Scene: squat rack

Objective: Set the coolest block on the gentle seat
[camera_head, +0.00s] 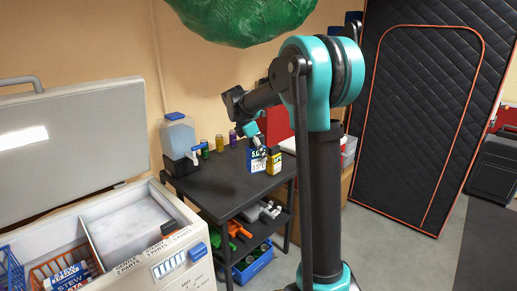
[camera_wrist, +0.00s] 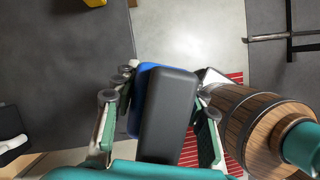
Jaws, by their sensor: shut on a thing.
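My gripper (camera_wrist: 165,88) is shut on a block (camera_wrist: 168,118) with a black face and a blue edge, held between the two fingers in the wrist view. In the head view my gripper (camera_head: 260,142) hangs in front of or above the dark cart (camera_head: 205,188), near a blue box and a yellow can; the held block cannot be made out there. An open white cooler (camera_head: 180,240) stands at the lower left, with orange and blue baskets and packs inside. I cannot identify a gentle seat in either view.
The cart top holds a blue box (camera_head: 255,160), a yellow can (camera_head: 274,160), small jars and a dispenser (camera_head: 178,137). A wooden barrel (camera_wrist: 235,115) and a red-striped mat (camera_wrist: 190,150) lie below in the wrist view. A quilted black panel (camera_head: 425,110) stands right.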

